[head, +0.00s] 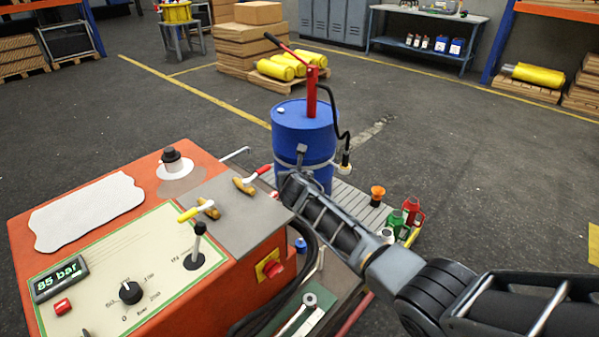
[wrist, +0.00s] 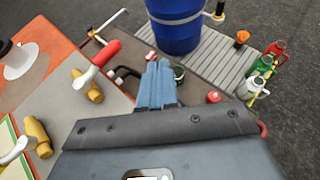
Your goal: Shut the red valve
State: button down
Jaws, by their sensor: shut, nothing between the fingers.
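The red valve (head: 245,185) is a brass body with a red-gripped lever, on the grey plate at the right of the orange console. Its lever (wrist: 98,52) lies across the brass body and points to the upper right in both views. My gripper (wrist: 160,72) has its fingers together with nothing between them. In the wrist view it is to the right of the red valve, apart from it, past the plate's edge. In the head view my wrist hides part of the area right of the valve.
A yellow-handled valve (head: 200,209) sits close by on the same plate. The orange console (head: 40,230) has a display reading 85 bar, a knob and a small upright lever (head: 197,245). A blue drum (head: 305,135) with a red pump stands behind my gripper. Small cans (head: 412,210) are at right.

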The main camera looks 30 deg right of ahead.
jog(key=shift+s+d+r, duration=0.15)
jog(key=shift+s+r, duration=0.15)
jog(key=shift+s, duration=0.2)
jog(key=shift+s+d+r, duration=0.1)
jog(key=shift+s+r, duration=0.15)
jog(key=shift+s, duration=0.25)
